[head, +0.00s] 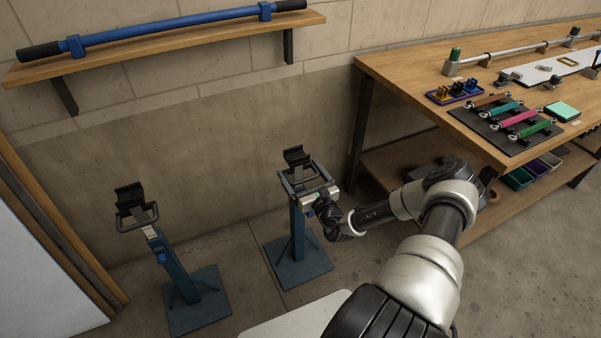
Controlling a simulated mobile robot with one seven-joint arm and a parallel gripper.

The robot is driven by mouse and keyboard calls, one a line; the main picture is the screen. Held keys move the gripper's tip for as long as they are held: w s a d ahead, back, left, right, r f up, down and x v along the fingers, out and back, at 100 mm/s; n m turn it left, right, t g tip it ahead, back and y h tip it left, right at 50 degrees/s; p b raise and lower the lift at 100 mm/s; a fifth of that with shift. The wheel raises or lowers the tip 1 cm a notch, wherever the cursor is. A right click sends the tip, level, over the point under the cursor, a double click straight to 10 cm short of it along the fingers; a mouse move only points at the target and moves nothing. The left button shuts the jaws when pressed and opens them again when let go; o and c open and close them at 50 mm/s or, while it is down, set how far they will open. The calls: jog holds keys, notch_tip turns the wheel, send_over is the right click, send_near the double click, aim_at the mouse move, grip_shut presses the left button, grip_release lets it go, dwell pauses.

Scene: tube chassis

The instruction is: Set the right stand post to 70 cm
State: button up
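The right stand (297,228) is a blue post on a flat square base, with a black cradle on top and a grey handle frame below it. My gripper (310,190) is at the handle frame near the top of this post, reaching in from the right. Its silver body covers part of the frame and upper post. The fingertips are too small and hidden to tell whether they are open or closed on the handle. Any height scale on the right post cannot be read.
A similar left stand (176,268) stands nearby with a blue knob. A wall shelf (180,43) above carries a blue bar (180,28). A wooden workbench (400,75) with tools and parts is at right. A white panel (35,265) stands at far left. Floor between the stands is clear.

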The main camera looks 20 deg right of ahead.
aim_at(301, 161)
jog(key=shift+d, duration=0.1)
jog(key=shift+c, duration=1)
notch_tip(301, 161, up, 5)
jog(key=p, duration=0.5)
jog(key=shift+r, duration=0.2)
jog(key=shift+d+f, duration=0.1)
jog(key=shift+f, duration=0.1)
jog(key=o, duration=1.2)
jog(key=s+p, duration=0.3)
jog(key=s, duration=1.4)
jog(key=shift+s+d, duration=0.2)
jog(key=shift+s, duration=0.05)
